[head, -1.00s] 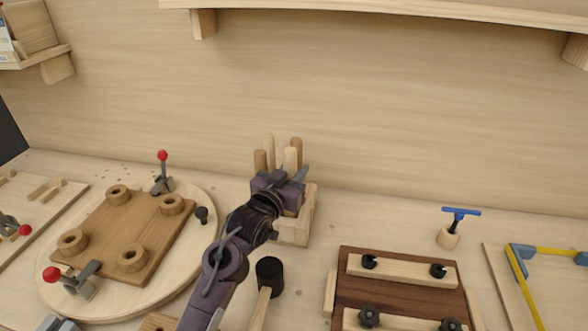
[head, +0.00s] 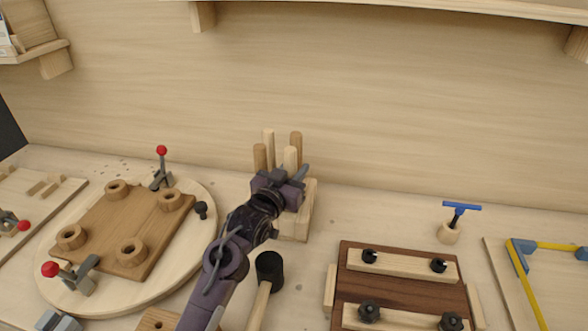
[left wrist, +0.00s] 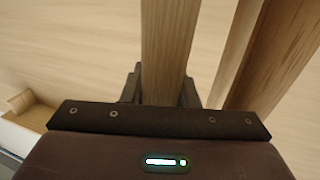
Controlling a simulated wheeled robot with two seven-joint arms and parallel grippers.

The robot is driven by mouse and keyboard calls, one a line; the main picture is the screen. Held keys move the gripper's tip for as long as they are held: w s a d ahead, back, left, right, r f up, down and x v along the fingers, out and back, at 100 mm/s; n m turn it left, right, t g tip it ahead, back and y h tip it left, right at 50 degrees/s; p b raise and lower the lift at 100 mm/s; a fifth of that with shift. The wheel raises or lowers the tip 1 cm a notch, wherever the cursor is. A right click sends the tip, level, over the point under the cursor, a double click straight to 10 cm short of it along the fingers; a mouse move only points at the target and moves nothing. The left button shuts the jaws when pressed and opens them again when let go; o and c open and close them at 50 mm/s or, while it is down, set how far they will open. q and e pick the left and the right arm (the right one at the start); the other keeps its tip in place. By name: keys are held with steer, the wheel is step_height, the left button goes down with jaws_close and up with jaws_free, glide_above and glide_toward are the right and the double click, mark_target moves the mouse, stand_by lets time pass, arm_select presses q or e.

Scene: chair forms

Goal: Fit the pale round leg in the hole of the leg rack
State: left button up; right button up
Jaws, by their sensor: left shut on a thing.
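The leg rack (head: 305,212) is a pale wooden block at the back of the bench. My left gripper (head: 280,182) is in front of its upper part, shut on the pale round leg (head: 290,158), which stands about upright. The held leg also shows between the fingers in the left wrist view (left wrist: 164,45). Its lower end and the hole are hidden behind the gripper, so I cannot tell whether it is in the hole. Another pale leg (head: 268,143) and two brown legs (head: 260,156) (head: 296,142) stand close by. My right gripper is not in view.
A round board (head: 205,225) with a brown plate (head: 110,230) and red-knobbed clamps lies left. A black-headed mallet (head: 269,268) lies in front of the rack. A dark wooden fixture (head: 395,290) and a blue-handled tool (head: 455,220) are right. The wall is close behind.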

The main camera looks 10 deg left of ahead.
arm_select(q)
steer(key=shift+f, duration=0.1)
steer(key=o, duration=1.1)
